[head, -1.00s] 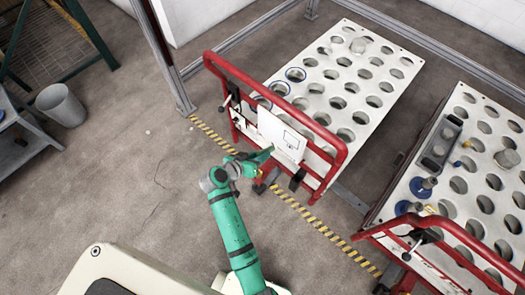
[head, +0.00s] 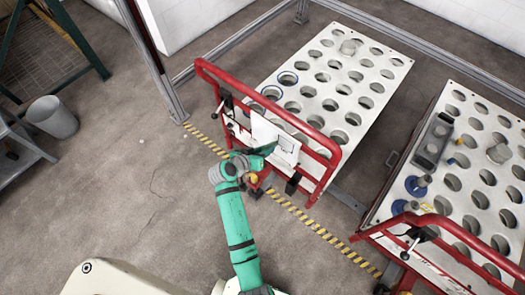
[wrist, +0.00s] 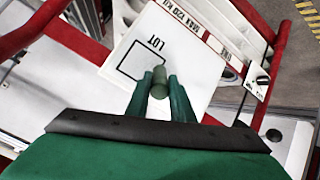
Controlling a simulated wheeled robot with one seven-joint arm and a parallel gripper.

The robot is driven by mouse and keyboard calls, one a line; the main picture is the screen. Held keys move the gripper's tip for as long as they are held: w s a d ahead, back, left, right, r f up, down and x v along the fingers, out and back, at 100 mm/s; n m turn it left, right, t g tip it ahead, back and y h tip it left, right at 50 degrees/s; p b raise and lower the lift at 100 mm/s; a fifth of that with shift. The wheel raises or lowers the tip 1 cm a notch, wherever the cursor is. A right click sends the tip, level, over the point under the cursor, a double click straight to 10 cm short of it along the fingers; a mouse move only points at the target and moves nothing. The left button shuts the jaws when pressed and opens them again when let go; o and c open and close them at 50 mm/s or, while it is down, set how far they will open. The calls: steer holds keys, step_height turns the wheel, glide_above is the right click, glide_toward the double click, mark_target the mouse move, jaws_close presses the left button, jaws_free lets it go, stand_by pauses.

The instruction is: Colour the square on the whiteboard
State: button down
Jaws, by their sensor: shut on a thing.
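The whiteboard (head: 262,130) hangs on the red frame of a cart, and it fills the middle of the wrist view (wrist: 195,60). A black outlined square (wrist: 134,52) with the word LOT beside it is on the board. The visible inside of the square looks white. My gripper (wrist: 159,92) is shut on a dark grey-green marker (wrist: 159,76), which points at the board. In the wrist view the marker overlaps the square's near right corner. I cannot tell whether its tip touches the board. In the head view my gripper (head: 268,150) is in front of the board.
A second perforated table (head: 440,190) with a grey block and blue parts stands at the right. A grey bin (head: 52,118) stands on open floor at the left.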

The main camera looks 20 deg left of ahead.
stand_by(0.4)
steer(key=shift+w+d, duration=0.15)
steer(key=shift+w, duration=0.45)
steer(key=shift+d, duration=0.15)
steer(key=s+d, duration=0.2)
steer(key=d, duration=0.4)
steer(key=shift+s+d, duration=0.2)
steer(key=shift+s, duration=0.05)
stand_by(0.7)
